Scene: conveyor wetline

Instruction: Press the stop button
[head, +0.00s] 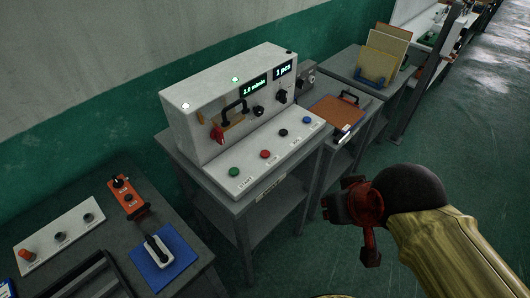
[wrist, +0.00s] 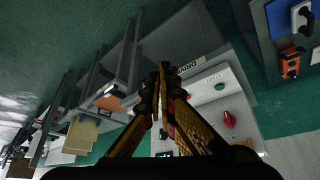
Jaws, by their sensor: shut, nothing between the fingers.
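A white control console (head: 215,130) stands on a grey table. Its sloped front has a row of buttons: a green button (head: 234,171) whose label looks like START, a red button (head: 265,154) with a label too small to read surely, a black one (head: 283,132) and a blue one (head: 306,119). My gripper (head: 327,205) is shut and empty, in front and to the right of the console, apart from the buttons. In the wrist view my shut fingers (wrist: 164,68) cover part of the console; the green button (wrist: 219,86) shows beside them, and the red button cannot be made out.
A red rotary handle (head: 217,134) and displays are on the console's upright face. Left is a table with an orange control box (head: 127,195), a white panel (head: 60,235) and a blue pad (head: 164,255). Right is a table with an orange-brown board (head: 337,115). Floor at right is free.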

